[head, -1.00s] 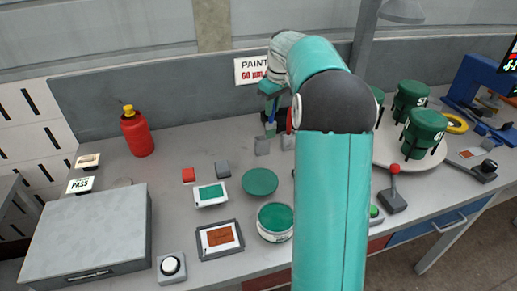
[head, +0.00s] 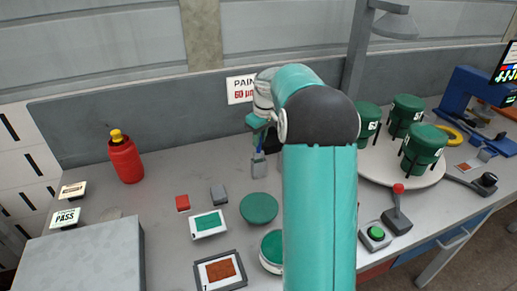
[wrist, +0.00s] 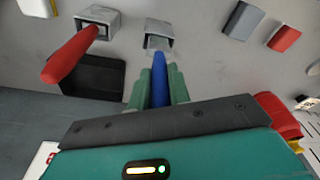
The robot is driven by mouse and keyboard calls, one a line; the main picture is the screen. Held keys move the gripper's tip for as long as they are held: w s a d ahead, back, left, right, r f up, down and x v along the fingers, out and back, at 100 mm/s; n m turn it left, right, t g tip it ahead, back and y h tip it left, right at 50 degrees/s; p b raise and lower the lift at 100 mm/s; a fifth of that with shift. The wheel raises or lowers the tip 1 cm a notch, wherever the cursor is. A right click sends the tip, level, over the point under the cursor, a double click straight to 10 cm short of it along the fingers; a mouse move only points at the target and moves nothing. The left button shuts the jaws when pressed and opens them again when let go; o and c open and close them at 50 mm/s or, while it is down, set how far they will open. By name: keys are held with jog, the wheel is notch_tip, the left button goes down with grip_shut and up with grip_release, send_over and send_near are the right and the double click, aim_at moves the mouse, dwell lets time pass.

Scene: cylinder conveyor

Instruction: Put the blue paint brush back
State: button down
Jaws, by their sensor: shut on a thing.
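My gripper (head: 258,135) is shut on the blue paint brush (wrist: 159,80), whose blue handle shows between the two green fingers in the wrist view. The brush points down at a small grey holder (head: 259,169) on the bench, which also shows in the wrist view (wrist: 159,28). The brush's lower end is at or just above the holder's mouth; I cannot tell whether it is inside. A second grey holder (wrist: 82,20) beside it has a red-handled brush (wrist: 70,58) in it. My arm hides that one in the head view.
A red bottle (head: 126,158) stands at the left. A green disc (head: 259,208), a green-filled tub (head: 272,250) and small red (head: 182,203) and grey (head: 219,194) blocks lie in front. Green pots (head: 424,146) stand on a round plate (head: 408,178) at the right.

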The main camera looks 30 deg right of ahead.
aim_at(259, 152)
jog(key=shift+f, duration=1.9)
jog(key=c, duration=1.3)
grip_release()
jog(key=shift+f, duration=0.15)
notch_tip(259, 152, up, 12)
jog(key=s, duration=0.2)
jog(key=s+a+r, duration=0.3)
jog(key=a, duration=0.3)
jog(key=s+a+r, duration=0.2)
jog(key=a, duration=0.3)
jog(key=s+a+f+m+t, duration=0.1)
jog(key=s+a+f+t, duration=0.1)
jog(key=s+a, duration=0.6)
jog(key=s+a+f+m+t, duration=0.1)
jog(key=s+a+f, duration=0.1)
jog(key=s+a, duration=0.7)
jog(key=s, duration=0.5)
jog(key=shift+s+a+f+m+t, duration=0.2)
jog(key=shift+f+m+t, duration=0.1)
jog(key=shift+t, duration=0.1)
